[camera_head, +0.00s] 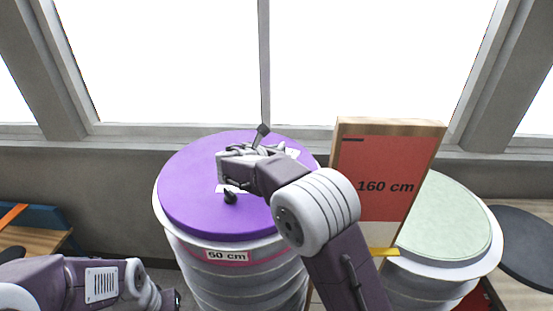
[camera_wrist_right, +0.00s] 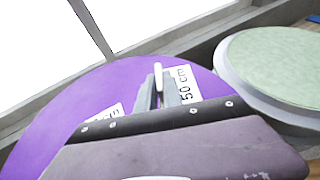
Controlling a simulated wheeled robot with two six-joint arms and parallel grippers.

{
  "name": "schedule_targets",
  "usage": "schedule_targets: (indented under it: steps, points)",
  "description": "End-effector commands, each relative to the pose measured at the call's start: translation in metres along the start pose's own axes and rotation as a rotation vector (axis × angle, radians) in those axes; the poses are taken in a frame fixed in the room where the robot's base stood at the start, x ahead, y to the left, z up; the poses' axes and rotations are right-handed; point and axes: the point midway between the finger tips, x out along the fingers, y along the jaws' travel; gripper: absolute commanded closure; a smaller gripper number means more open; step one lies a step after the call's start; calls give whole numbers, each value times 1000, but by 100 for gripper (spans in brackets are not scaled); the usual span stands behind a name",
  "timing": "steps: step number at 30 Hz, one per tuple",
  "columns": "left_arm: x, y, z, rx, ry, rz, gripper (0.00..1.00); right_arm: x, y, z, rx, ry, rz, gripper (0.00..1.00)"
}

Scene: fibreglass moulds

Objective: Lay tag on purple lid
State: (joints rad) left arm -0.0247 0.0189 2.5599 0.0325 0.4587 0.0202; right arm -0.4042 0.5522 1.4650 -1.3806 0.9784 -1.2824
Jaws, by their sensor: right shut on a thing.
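A wood-edged board (camera_head: 385,185) marked "160 cm" stands right of the purple lid. Beyond it is a drum with a pale green lid (camera_head: 450,220), and a dark round top (camera_head: 525,245) is at far right. A window and sill run behind.

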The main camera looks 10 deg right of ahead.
Motion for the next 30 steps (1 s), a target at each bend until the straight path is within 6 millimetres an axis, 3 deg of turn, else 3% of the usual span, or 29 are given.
schedule_targets:
  steps: [5, 12, 22, 25, 30]
  points:
    - [-3, 0, 0, 0, 0, 0, 77, -2, 2, -6, 0, 0, -2, 100]
    - [-20, 0, -2, 0, 0, 0, 77, 12, 2, -38, -3, 1, -2, 100]
    - [-15, 0, -1, 0, 0, 0, 77, 15, 2, -44, 1, -1, -1, 100]
    - [-16, 0, -2, 0, 0, 0, 77, 14, 2, -43, 1, 0, -1, 68]
    - [-16, 0, -2, 0, 0, 0, 77, 14, 2, -43, 1, 0, -1, 68]
